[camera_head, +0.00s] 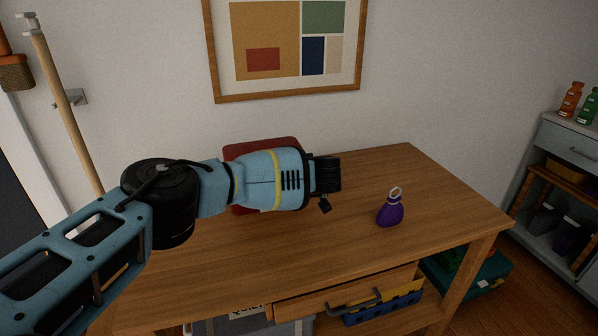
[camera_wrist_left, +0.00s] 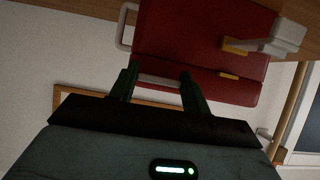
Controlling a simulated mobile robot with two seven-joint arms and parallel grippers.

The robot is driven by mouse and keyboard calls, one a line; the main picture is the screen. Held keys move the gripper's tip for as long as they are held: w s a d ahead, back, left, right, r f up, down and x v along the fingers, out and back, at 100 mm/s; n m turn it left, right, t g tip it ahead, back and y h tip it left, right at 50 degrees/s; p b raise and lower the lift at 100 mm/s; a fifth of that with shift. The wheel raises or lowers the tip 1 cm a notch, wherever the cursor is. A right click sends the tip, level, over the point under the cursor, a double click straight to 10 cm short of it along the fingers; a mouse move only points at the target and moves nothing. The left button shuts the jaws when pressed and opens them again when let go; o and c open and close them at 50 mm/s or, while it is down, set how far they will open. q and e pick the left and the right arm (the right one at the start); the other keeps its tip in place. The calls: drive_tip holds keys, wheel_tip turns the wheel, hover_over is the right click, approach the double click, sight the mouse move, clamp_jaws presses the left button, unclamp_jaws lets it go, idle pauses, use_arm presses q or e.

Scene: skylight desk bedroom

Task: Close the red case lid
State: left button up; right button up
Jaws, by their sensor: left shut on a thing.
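The red case (camera_head: 263,147) stands at the back left of the desk, largely hidden behind my left arm in the head view. Its back part shows raised above the arm. In the left wrist view the red case (camera_wrist_left: 190,35) fills the upper middle, with a dark seam across it and a yellow latch. My left gripper (camera_wrist_left: 159,78) has its two dark fingers at the lower red panel, the lid (camera_wrist_left: 228,84), with a pale bar between them. It is shut on the lid; the exact contact is hard to see. My right gripper is in neither view.
A purple bottle-like object (camera_head: 390,210) with a pale ring stands on the desk (camera_head: 430,190), right of my gripper. The desk's right side is otherwise clear. A drawer (camera_head: 345,292) is under the front edge. A framed picture (camera_head: 288,96) hangs behind.

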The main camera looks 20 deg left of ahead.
use_arm(q)
drive_tip(key=o, duration=1)
drive_tip(key=shift+s+f, duration=0.15)
drive_tip(key=shift+f, duration=0.6)
drive_tip(key=o, duration=0.4)
drive_tip(key=shift+w+a, duration=0.15)
drive_tip(key=shift+w, duration=0.1)
drive_tip(key=p+v, duration=0.1)
drive_tip(key=v, duration=0.7)
drive_tip(key=shift+r+p, duration=0.15)
drive_tip(key=shift+p, duration=0.2)
